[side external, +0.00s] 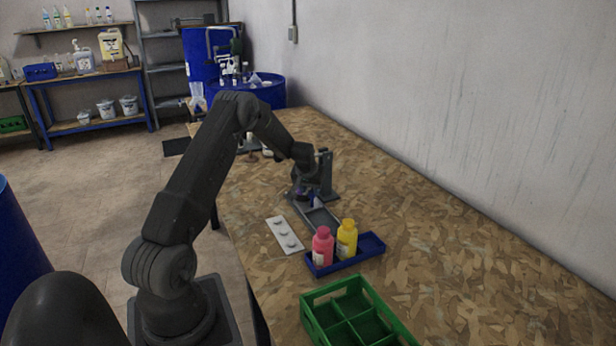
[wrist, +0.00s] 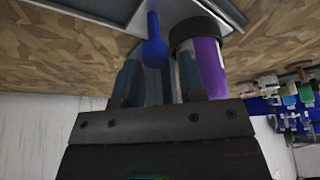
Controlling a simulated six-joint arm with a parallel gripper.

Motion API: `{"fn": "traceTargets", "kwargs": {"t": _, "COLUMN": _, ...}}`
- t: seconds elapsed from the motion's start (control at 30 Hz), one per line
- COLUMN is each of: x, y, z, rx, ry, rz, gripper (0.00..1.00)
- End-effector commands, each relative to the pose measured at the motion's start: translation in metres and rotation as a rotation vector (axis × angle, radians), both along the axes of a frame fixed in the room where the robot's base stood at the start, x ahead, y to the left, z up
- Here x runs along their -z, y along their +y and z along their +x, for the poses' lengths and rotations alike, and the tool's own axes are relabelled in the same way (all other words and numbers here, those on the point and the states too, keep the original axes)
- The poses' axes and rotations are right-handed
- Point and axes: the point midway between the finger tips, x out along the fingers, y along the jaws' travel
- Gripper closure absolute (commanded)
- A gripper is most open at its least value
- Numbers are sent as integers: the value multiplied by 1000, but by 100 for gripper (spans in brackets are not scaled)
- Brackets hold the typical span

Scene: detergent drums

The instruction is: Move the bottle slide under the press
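The press (side external: 326,174) stands on the wooden table as a dark grey upright. The bottle slide (side external: 322,219) is a grey channel running from the press toward the bottles. A purple bottle (wrist: 208,62) with a dark cap is at the press end, beside my fingers; it shows small in the side view (side external: 302,197). My gripper (wrist: 160,62) has its two fingers apart. A blue knob (wrist: 154,48) shows between the fingertips, nearer the left one; a gap shows at its right. Contact with the knob is unclear. In the side view my wrist hides part of the press.
A blue tray (side external: 372,246) holds a pink bottle (side external: 322,247) and a yellow bottle (side external: 347,239). A white strip with round caps (side external: 284,235) lies left of the slide. A green divided crate (side external: 316,322) stands in front. The table's right side is clear.

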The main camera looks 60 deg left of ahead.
Motion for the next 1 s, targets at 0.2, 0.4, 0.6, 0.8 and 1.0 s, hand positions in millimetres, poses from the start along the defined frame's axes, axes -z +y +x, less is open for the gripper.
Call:
{"fn": "traceTargets", "kwargs": {"t": 0.2, "x": -44, "y": -12, "z": -12, "rx": 0, "ry": -4, "rz": 4, "gripper": 63}}
{"fn": "traceTargets", "kwargs": {"t": 0.4, "x": -83, "y": -23, "z": -24, "rx": -1, "ry": -4, "rz": 3, "gripper": 63}}
{"fn": "traceTargets", "kwargs": {"t": 0.6, "x": -109, "y": -31, "z": -32, "rx": -1, "ry": -2, "rz": 3, "gripper": 63}}
{"fn": "traceTargets", "kwargs": {"t": 0.8, "x": -117, "y": -33, "z": -35, "rx": -1, "ry": -2, "rz": 3, "gripper": 63}}
{"fn": "traceTargets", "kwargs": {"t": 1.0, "x": -116, "y": -33, "z": -35, "rx": -1, "ry": -1, "rz": 2, "gripper": 63}}
